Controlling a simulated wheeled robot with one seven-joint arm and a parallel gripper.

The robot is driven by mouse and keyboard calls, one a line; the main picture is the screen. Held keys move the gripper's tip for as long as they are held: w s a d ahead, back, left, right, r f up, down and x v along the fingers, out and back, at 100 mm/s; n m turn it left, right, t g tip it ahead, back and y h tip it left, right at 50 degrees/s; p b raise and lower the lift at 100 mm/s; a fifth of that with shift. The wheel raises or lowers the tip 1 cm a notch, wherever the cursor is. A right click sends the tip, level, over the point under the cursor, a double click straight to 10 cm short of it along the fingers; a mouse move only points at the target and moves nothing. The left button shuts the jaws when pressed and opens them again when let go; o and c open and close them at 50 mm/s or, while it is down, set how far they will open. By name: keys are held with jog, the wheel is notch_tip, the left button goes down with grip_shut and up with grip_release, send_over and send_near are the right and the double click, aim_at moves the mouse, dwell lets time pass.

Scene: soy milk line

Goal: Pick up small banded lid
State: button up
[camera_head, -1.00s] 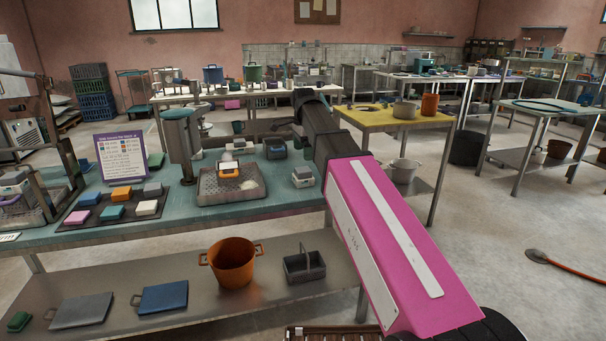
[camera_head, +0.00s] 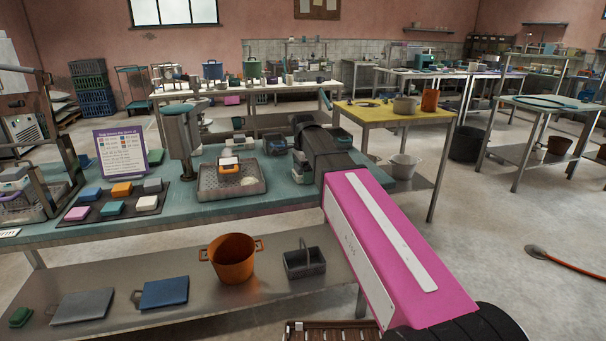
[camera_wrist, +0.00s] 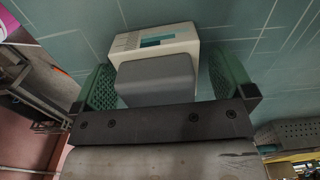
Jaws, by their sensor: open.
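In the wrist view, a smooth grey lid-like block (camera_wrist: 155,80) lies between the fingers of my gripper (camera_wrist: 163,66). It appears to sit on a white box (camera_wrist: 185,38) with a teal patch on its face. I cannot make out a band on the grey block. The green perforated fingers stand apart, one on each side of the grey block, with no clear grip on it. In the head view, a small box (camera_head: 300,161) stands at the table's right end, partly hidden by my arm, which also hides my fingers.
The teal table (camera_head: 200,211) bears a perforated tray (camera_head: 206,193) with an orange-and-white box (camera_head: 229,166), a grey-blue box (camera_head: 275,146), a dark mat with several coloured blocks, and a purple-edged sign (camera_head: 122,151). A metal post (camera_head: 180,140) stands left of the tray.

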jog(key=shift+f, duration=0.25)
jog(key=c, duration=1.1)
jog(key=shift+o, duration=0.3)
jog(key=shift+r, duration=0.15)
